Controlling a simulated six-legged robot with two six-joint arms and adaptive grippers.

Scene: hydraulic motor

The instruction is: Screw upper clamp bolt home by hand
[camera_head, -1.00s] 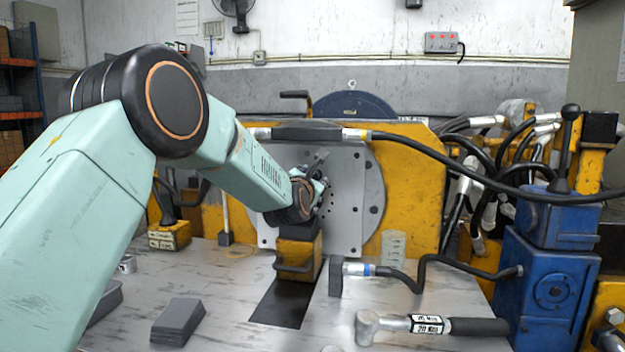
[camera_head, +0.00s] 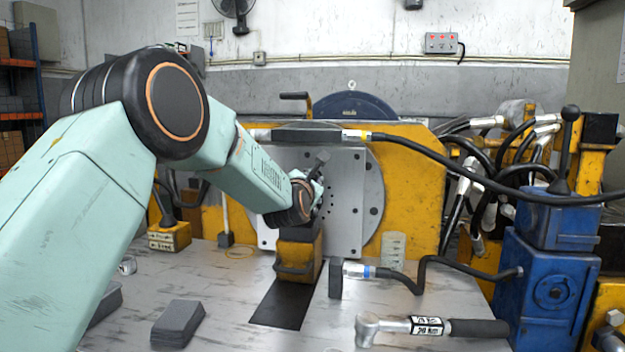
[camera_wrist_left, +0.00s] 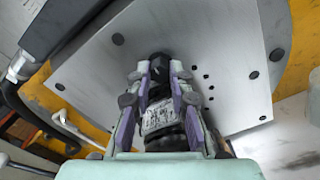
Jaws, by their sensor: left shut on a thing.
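My left gripper (camera_head: 319,176) is at the grey clamp plate (camera_head: 347,205) on the yellow machine, seen mostly from behind and small in the head view. In the left wrist view its two fingers (camera_wrist_left: 159,80) are closed around a dark bolt-like part (camera_wrist_left: 160,64) against the plate (camera_wrist_left: 225,60). I take this part for the upper clamp bolt; its thread and how deep it sits are hidden. My right gripper is in neither view.
A torque wrench (camera_head: 432,327) lies at the front of the bench. A hose with a metal fitting (camera_head: 358,270) runs to a blue valve block (camera_head: 545,260). Grey blocks (camera_head: 178,323) lie at front left. A black hose (camera_head: 450,168) crosses right of the plate.

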